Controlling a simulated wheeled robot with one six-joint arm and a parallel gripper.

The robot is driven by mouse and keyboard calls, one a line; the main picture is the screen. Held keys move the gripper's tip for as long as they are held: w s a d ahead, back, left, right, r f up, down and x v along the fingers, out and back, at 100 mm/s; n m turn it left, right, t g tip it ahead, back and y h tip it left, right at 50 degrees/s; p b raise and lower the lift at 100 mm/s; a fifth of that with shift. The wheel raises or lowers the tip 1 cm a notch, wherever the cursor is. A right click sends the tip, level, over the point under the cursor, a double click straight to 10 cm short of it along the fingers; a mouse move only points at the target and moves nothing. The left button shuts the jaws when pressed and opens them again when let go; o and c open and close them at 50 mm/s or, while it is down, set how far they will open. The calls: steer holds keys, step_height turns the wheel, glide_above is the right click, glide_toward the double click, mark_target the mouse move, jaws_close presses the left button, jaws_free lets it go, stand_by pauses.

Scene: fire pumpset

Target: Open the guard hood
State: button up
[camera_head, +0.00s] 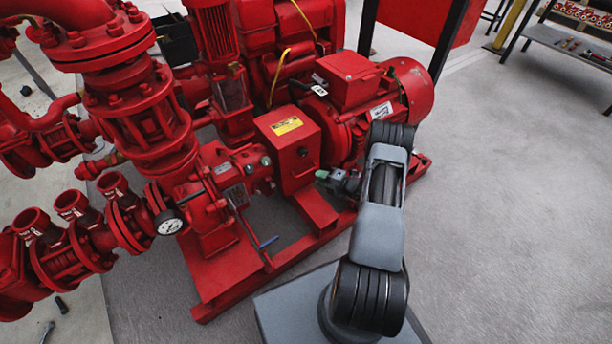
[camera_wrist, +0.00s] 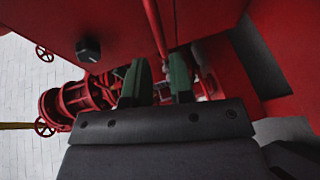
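The guard hood (camera_head: 285,150) is a red box with a yellow label on top. It sits over the gap between the pump and the motor, and looks closed. A dark knob (camera_head: 303,152) is on its side face. In the wrist view, a red panel (camera_wrist: 40,25) that looks like the hood carries a black knob (camera_wrist: 88,48) at upper left. My gripper (camera_head: 323,175) is just right of the hood's lower side in the head view. In the wrist view my gripper (camera_wrist: 158,88) shows two green fingers apart, with nothing clearly held. Contact with the hood cannot be told.
The red motor (camera_head: 355,95) stands close behind my gripper. The pump (camera_head: 215,190) and a pressure gauge (camera_head: 169,223) are to the left. The red base frame (camera_head: 230,280) runs below. Open grey floor (camera_head: 510,200) lies to the right; a shelf (camera_head: 575,45) is at far right.

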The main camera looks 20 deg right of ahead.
mark_target(306, 172)
steer(key=shift+b+x, duration=0.9)
steer(key=shift+x, duration=2.6)
steer(key=shift+c, duration=0.2)
jaws_close()
